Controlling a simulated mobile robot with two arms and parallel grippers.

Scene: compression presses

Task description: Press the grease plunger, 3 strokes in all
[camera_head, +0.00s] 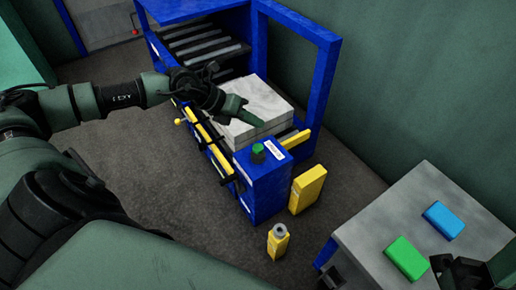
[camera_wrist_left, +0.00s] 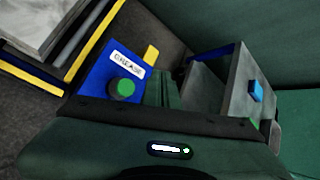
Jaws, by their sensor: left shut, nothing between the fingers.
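The grease plunger is a green round knob (camera_head: 258,151) on top of a blue box (camera_head: 264,188) at the near corner of the blue press frame. In the left wrist view the green knob (camera_wrist_left: 125,88) stands on the blue surface beside a white GREASE label (camera_wrist_left: 127,64). My left gripper (camera_head: 260,122) is shut and empty, above and just behind the knob in the head view. Its fingers (camera_wrist_left: 164,92) lie right of the knob in the left wrist view, and I see no contact. Dark parts at the bottom right of the head view may be my right gripper; its jaws are unclear.
A pale block (camera_head: 258,104) lies on the press rollers behind the box. A grey table (camera_head: 385,213) holds a green block (camera_head: 407,258) and a blue block (camera_head: 444,219).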

